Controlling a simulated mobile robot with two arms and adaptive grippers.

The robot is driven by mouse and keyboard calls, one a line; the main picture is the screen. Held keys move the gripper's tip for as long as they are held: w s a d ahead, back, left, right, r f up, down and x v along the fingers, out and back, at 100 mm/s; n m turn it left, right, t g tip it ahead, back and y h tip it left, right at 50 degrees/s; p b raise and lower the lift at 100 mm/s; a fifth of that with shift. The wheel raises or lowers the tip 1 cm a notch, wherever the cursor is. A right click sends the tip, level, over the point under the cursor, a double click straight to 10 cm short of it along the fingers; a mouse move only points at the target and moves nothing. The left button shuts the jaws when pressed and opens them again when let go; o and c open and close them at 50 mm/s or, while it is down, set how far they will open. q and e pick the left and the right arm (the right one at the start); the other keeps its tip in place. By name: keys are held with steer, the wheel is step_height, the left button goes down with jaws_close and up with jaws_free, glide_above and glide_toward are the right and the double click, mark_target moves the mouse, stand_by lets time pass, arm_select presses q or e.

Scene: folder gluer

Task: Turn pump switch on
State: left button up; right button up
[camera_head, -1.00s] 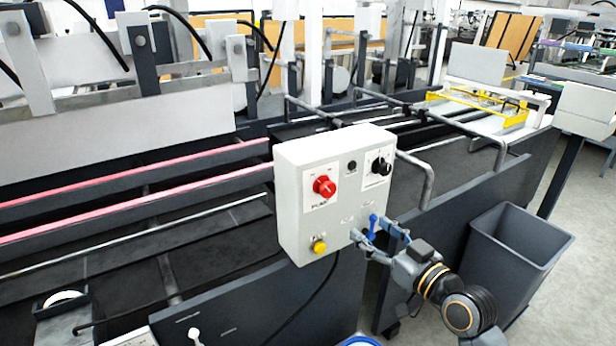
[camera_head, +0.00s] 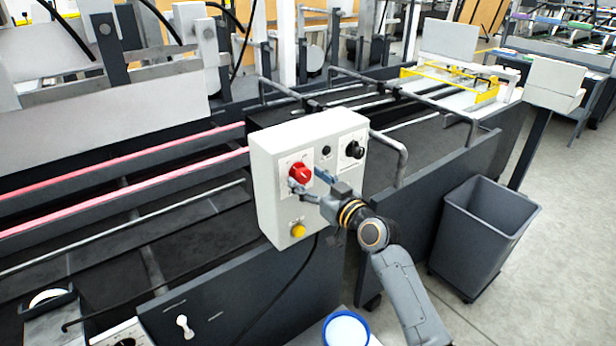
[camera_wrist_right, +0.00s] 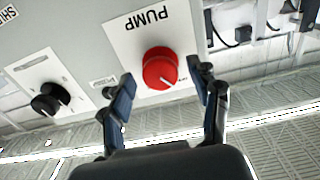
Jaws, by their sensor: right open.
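The pump switch is a red rotary knob (camera_head: 300,172) on the front of a light grey control box (camera_head: 272,200). In the right wrist view the red knob (camera_wrist_right: 160,68) sits on a white plate (camera_wrist_right: 140,28) marked PUMP. My right gripper (camera_head: 308,181) is open at the knob in the head view. In the right wrist view its two fingers (camera_wrist_right: 163,92) stand apart, one on either side of the knob's near part. I cannot tell whether either finger touches it. The knob shows a white mark near its lower right edge. My left gripper is not in view.
A black knob (camera_head: 354,150) is on the box's upper right and a yellow button (camera_head: 298,230) below the red knob. Bent metal rails (camera_head: 400,160) stand right of the box. A grey bin (camera_head: 485,235) stands on the floor at right.

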steer(key=shift+w+a, duration=0.2)
steer(key=shift+w, duration=0.05)
steer(key=c, duration=1.2)
steer(key=shift+o, duration=0.2)
